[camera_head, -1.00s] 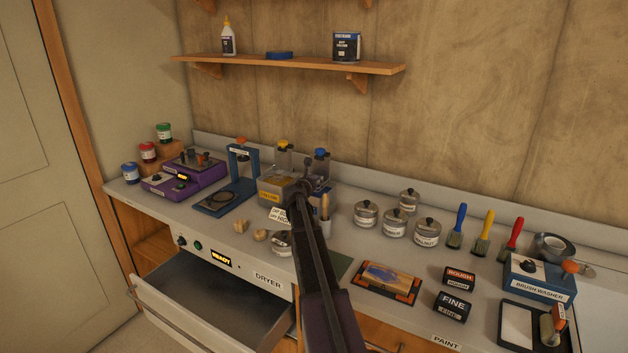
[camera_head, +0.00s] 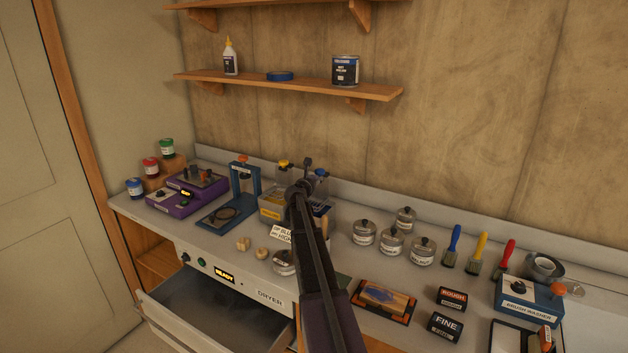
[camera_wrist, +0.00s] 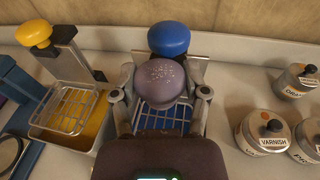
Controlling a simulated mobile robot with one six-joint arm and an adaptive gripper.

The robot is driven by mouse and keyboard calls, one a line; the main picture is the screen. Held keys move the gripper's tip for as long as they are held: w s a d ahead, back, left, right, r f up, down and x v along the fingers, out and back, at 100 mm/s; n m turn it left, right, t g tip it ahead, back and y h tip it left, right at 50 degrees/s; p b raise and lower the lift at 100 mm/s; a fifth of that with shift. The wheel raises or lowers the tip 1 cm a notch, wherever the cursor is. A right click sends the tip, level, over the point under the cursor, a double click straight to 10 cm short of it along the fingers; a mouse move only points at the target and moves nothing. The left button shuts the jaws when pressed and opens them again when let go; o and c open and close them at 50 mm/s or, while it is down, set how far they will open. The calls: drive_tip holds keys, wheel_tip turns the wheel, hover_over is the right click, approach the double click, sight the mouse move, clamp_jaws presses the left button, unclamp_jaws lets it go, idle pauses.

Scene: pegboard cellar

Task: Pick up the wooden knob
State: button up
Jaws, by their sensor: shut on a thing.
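In the wrist view a rounded, grey-purple knob (camera_wrist: 160,82) with pale specks sits between the fingers of my gripper (camera_wrist: 161,92), which is shut on it. No bare wood shows on its visible top. The knob is above a blue dip tank with a wire rack (camera_wrist: 162,117); the gap between them is hard to judge. A blue round handle (camera_wrist: 168,38) stands just behind. In the head view my arm hides the held knob. Two pale wooden knobs (camera_head: 243,243) (camera_head: 262,253) rest on the counter left of my arm.
Left of my gripper stands a yellow tank (camera_wrist: 75,128) with a yellow handle (camera_wrist: 34,32). Lidded jars, including varnish (camera_wrist: 265,132), stand to the right. A drawer (camera_head: 215,310) is open below the counter. A shelf (camera_head: 290,87) hangs above.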

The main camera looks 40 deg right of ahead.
sight(314, 177)
drive_tip(key=shift+r+p, duration=4.25)
drive_tip(key=shift+r, duration=0.45)
drive_tip(key=shift+f, duration=0.15)
drive_tip(key=shift+f+b, duration=1.15)
drive_tip(key=shift+b, duration=0.15)
drive_tip(key=shift+r, duration=0.15)
drive_tip(key=shift+r+p, duration=1.2)
drive_tip(key=shift+p, duration=0.15)
drive_tip(key=shift+f, duration=0.1)
wheel_tip(314, 177, down, 14)
drive_tip(key=b, duration=1.3)
drive_tip(key=shift+r+b, duration=0.25)
drive_tip(key=shift+b, duration=0.1)
drive_tip(key=shift+f+b, duration=2.05)
